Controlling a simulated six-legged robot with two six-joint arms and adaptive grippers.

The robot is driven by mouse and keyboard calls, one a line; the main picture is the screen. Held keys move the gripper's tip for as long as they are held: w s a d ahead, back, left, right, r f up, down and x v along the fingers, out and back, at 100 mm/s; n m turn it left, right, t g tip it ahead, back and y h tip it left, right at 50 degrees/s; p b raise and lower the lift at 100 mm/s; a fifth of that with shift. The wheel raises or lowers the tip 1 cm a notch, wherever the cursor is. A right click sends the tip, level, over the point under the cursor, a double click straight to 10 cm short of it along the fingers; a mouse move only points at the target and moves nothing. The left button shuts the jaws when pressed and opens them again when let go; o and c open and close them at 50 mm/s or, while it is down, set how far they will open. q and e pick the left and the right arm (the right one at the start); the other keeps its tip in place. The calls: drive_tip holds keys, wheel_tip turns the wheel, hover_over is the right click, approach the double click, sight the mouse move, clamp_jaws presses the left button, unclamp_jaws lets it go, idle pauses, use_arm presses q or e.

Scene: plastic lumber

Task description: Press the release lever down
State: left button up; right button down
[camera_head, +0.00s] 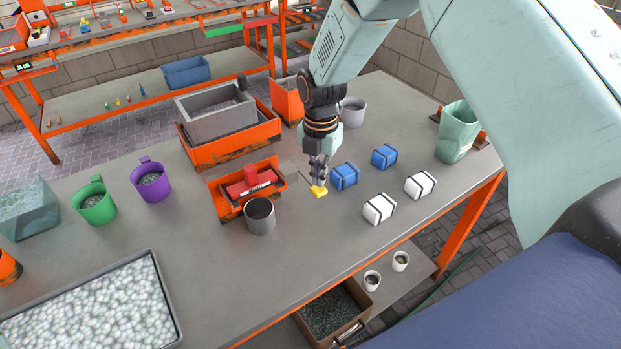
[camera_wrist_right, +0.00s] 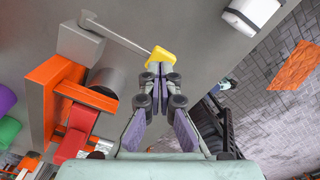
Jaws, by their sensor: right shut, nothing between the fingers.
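The release lever is a thin grey bar (camera_wrist_right: 120,36) with a yellow tip (camera_head: 319,191). The yellow tip also shows in the wrist view (camera_wrist_right: 161,55). The bar runs from a grey block (camera_wrist_right: 80,44) beside the orange and red device (camera_head: 249,187). My right gripper (camera_head: 318,172) points down, shut and empty, with its fingertips at the yellow tip. In the wrist view the fingertips (camera_wrist_right: 160,70) overlap the tip's near edge. I cannot tell whether they touch it. My left gripper is not in view.
A grey cup (camera_head: 260,216) stands in front of the device. Blue blocks (camera_head: 344,176) and white blocks (camera_head: 380,208) lie right of the gripper. An orange bin with a grey box (camera_head: 215,112) stands behind. Bare tabletop lies in front of the lever.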

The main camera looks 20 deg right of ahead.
drive_tip(key=shift+s+a+f, duration=0.1)
drive_tip(key=shift+s+f, duration=0.15)
drive_tip(key=shift+f, duration=0.05)
